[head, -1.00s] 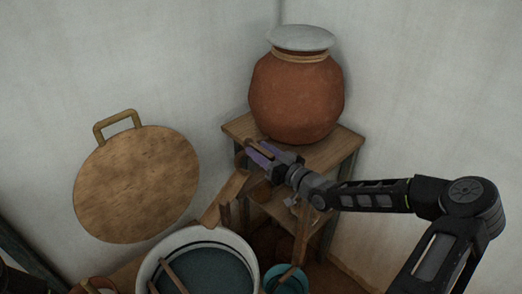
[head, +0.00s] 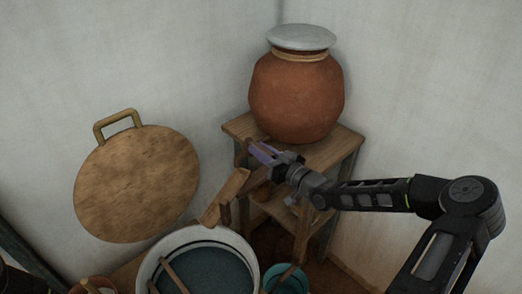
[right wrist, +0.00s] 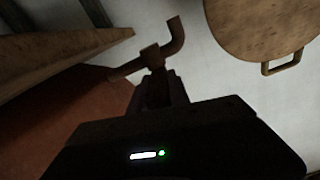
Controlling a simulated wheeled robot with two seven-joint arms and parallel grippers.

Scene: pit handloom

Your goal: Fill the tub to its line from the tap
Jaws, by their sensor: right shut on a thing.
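The white tub (head: 241,240) stands at the bottom of the head view, cut off by the picture's edge. It has a dark ring inside its wall and a dark teal surface (head: 215,268) within. The tap (right wrist: 174,36), with a bent spout, shows in the right wrist view. My right gripper (head: 261,151) is at the tap below the clay pot (head: 297,100). It is shut on the tap, whose gripped part is mostly hidden by the fingers (right wrist: 156,88). Whether water runs cannot be told. My left gripper is not in view.
The pot stands on a wooden stand (head: 340,146) in the corner. A wooden piece (head: 226,196) slopes between stand and tub. A round wooden lid (head: 137,184) leans on the left wall. A small teal bucket (head: 287,280) stands right of the tub. Sticks lie across tub and bucket.

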